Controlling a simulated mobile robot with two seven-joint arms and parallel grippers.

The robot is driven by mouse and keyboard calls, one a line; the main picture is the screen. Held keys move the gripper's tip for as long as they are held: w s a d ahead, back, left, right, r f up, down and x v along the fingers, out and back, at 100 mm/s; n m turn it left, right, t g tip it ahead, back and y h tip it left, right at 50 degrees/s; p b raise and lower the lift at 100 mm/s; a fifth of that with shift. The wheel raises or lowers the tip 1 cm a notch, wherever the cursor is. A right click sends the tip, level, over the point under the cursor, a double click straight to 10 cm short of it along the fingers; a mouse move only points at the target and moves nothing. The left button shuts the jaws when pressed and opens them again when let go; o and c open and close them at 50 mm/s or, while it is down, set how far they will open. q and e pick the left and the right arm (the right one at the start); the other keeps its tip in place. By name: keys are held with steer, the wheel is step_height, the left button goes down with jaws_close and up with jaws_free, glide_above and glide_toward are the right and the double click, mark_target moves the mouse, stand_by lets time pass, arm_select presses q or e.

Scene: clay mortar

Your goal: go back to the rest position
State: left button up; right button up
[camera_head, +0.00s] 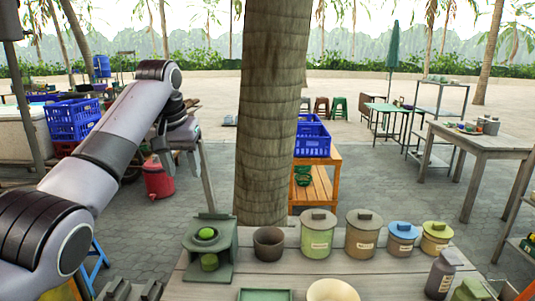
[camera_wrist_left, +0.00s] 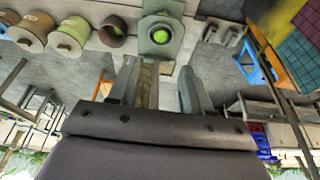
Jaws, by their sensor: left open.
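My left arm comes in from the left in the head view, bends high, and hangs down at the wrist above the paving. My left gripper (camera_wrist_left: 158,88) shows in the left wrist view with its two fingers spread apart and nothing between them. In the head view its fingers are hard to make out. The brown clay mortar (camera_head: 268,243) stands upright on the table, clear of the gripper; it also shows in the left wrist view (camera_wrist_left: 112,30). A green stand with a lime-green ball (camera_head: 207,235) is left of the mortar. My right gripper is not in view.
Lidded jars (camera_head: 318,232) stand in a row on the wooden table (camera_head: 290,268). A dark bottle (camera_head: 440,272), a cream bowl (camera_head: 333,290) and a green tray (camera_head: 265,295) are nearer. A palm trunk (camera_head: 270,110) rises behind. Blue crates (camera_head: 72,118) and a red cooler (camera_head: 158,180) are left.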

arm_select(q)
step_height(320, 180, down, 20)
steer(key=s, duration=0.3)
steer(key=s+a+f+m, duration=0.1)
steer(key=s+a+f, duration=0.1)
steer(key=s+f, duration=0.8)
steer(key=s+a+f, duration=0.1)
steer(key=s+f, duration=0.2)
steer(key=s, duration=0.4)
steer(key=s+f, duration=0.4)
steer(key=s, duration=0.2)
steer(key=s+a+r, duration=0.2)
steer(key=s+r, duration=0.1)
steer(key=s, duration=1.2)
steer(key=w+d+f+t+h, duration=0.2)
steer(key=w+f+t, duration=0.4)
steer(key=f, duration=0.3)
steer(key=shift+w+d+f+m+t, duration=0.15)
steer(key=shift+d+f+m+t, duration=0.15)
steer(key=shift+m+t, duration=0.15)
